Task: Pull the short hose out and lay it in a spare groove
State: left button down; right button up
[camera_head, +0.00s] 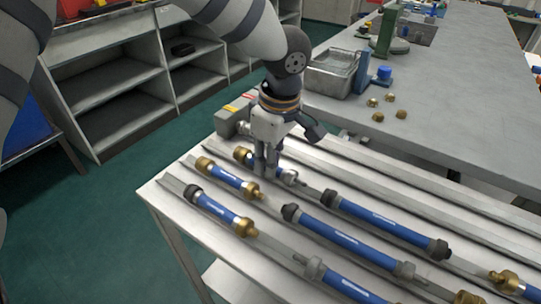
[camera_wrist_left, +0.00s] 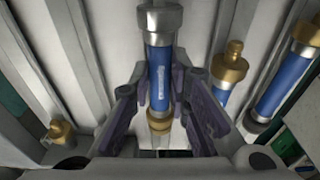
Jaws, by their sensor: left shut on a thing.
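My left gripper (camera_head: 266,168) is shut on a short blue hose (camera_head: 272,167) near the back left end of the grooved table. In the left wrist view the hose (camera_wrist_left: 159,75) lies between the gripper's fingers (camera_wrist_left: 160,98). It has a silver fitting at one end and a brass fitting at the other. The fingers hide part of it in the head view, and I cannot tell whether it is lifted clear of its groove. The grooved table (camera_head: 152,192) has several long parallel grooves. My right gripper is not in view.
Other blue hoses lie in grooves nearby: two short ones (camera_head: 228,178) (camera_head: 218,209) in front, and longer ones (camera_head: 350,238) (camera_head: 385,228) to the right. A grey block (camera_head: 232,121) stands at the table's back left. The grooves at the back right (camera_head: 400,185) look empty.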

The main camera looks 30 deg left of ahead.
pick_arm(q)
jog(key=c, duration=1.4)
grip_release()
jog(key=shift+c, duration=0.2)
notch_tip(320, 180, up, 12)
jog(key=d, duration=0.1)
jog(key=shift+s+d, duration=0.15)
jog(key=shift+d, duration=0.05)
